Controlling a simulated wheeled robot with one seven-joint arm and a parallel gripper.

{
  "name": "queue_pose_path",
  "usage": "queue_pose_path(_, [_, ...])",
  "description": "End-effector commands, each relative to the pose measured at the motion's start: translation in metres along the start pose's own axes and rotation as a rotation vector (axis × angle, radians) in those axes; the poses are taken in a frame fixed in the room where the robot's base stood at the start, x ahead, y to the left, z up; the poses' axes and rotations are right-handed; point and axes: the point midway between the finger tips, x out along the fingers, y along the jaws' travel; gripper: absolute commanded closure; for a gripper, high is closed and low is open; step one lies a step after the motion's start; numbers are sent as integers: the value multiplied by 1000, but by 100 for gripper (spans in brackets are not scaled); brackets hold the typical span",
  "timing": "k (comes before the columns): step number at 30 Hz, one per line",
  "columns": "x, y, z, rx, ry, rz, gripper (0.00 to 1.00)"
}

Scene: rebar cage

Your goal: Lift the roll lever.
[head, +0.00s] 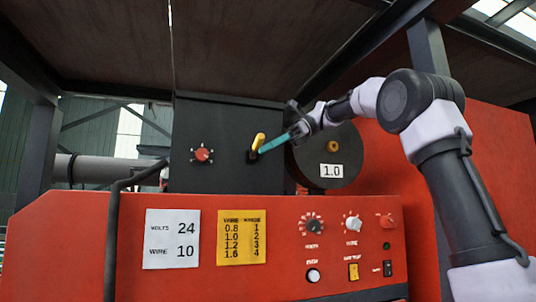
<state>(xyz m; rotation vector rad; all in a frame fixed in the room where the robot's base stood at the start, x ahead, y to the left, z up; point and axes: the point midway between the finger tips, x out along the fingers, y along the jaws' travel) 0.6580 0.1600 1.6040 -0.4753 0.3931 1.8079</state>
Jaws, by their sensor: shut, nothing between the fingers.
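The roll lever is a short yellow handle (258,141) on a dark pivot, on the front of the black upper box (222,120). It points up, tilted slightly to the right. My gripper (262,151) comes in from the right, with its teal fingers shut and empty. The fingertips are at the lower part of the lever, by its pivot. I cannot tell whether they touch it or are just in front of it. The fingers partly cover the lever's base.
A red knob (202,155) is left of the lever. A dark wire spool (345,160) marked 1.0 is behind my wrist at right. The red panel (190,284) below carries two labels, several knobs and switches. A dark bent bar (113,235) stands at left.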

Motion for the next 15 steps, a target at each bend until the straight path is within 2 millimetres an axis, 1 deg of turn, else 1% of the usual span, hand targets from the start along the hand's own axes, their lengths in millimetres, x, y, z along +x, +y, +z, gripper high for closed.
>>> queue_pose_path(6, [-4,1,6,1,-1,0,100])
queue_pose_path(15, [-6,1,10,0,0,0,100])
